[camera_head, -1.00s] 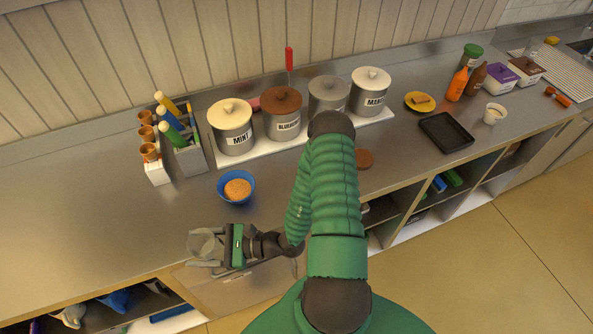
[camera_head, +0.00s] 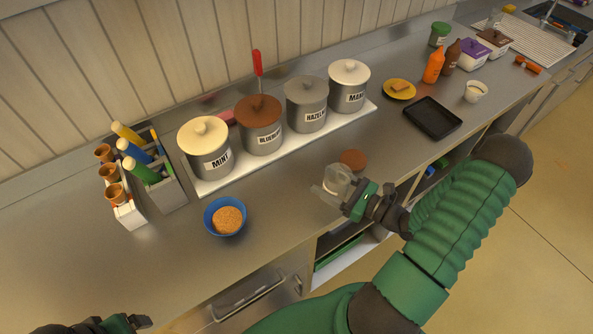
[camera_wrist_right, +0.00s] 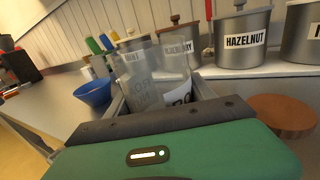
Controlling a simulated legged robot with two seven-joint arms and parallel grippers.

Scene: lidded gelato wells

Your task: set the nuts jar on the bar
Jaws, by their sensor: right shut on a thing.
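My right gripper (camera_head: 347,196) is shut on a clear glass jar (camera_head: 335,182) at the front part of the steel bar (camera_head: 280,205). The jar looks upright and mostly see-through; I cannot tell whether its base touches the bar. In the right wrist view the jar (camera_wrist_right: 155,78) stands between the fingers with a white label partly hidden, so its name cannot be read. A round brown disc (camera_head: 353,159), like a lid, lies on the bar just behind it. My left gripper (camera_head: 137,323) shows only partly at the bottom left edge, its jaws unclear.
Lidded wells, including MINT (camera_head: 207,147) and HAZELNUT (camera_head: 306,103), stand on a white base behind. A blue bowl (camera_head: 224,216) with brown crumbs is to the left. A black tray (camera_head: 432,119) and yellow plate (camera_head: 399,90) are to the right. The bar's left front is clear.

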